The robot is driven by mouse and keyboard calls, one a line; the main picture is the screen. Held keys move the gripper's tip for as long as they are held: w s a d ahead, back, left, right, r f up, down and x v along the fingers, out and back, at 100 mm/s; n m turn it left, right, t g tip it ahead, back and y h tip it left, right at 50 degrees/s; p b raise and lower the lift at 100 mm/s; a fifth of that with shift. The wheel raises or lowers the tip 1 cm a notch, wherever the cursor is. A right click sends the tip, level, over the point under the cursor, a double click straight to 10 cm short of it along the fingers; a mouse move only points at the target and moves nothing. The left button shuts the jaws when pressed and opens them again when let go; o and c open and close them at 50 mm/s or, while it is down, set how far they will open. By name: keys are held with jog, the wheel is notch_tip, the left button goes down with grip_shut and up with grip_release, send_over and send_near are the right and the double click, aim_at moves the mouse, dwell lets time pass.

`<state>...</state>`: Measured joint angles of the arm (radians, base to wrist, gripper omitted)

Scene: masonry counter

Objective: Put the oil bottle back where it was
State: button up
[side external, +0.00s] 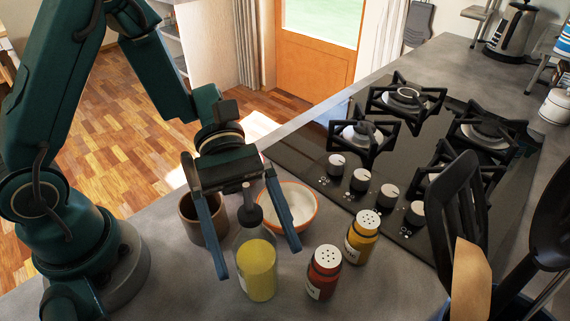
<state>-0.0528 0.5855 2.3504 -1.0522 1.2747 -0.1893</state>
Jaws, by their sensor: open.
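The oil bottle (257,268) is clear with yellow oil and a dark stopper, and stands upright on the grey counter. My gripper (249,257) points down with its two blue fingers spread. One finger is left of the bottle and the other is behind its neck on the right. The jaws are open, and I cannot tell whether either finger touches the bottle.
A brown cup (203,220) and a white bowl with an orange rim (303,207) stand behind the bottle. A gas hob (410,150) lies beyond; utensils (470,270) rise at front right.

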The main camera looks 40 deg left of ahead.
jog(key=shift+r, duration=1.5)
notch_tip(320, 180, up, 15)
jog(key=shift+f, duration=0.2)
jog(key=a+m+t+y, duration=1.1)
jog(key=a+m+y, duration=0.2)
jog(key=a+m, duration=0.15)
notch_tip(320, 180, down, 11)
jog(key=n, duration=0.1)
jog(key=shift+s+a+h, duration=0.2)
jog(key=shift+s+h, duration=0.1)
jog(key=shift+s, duration=0.05)
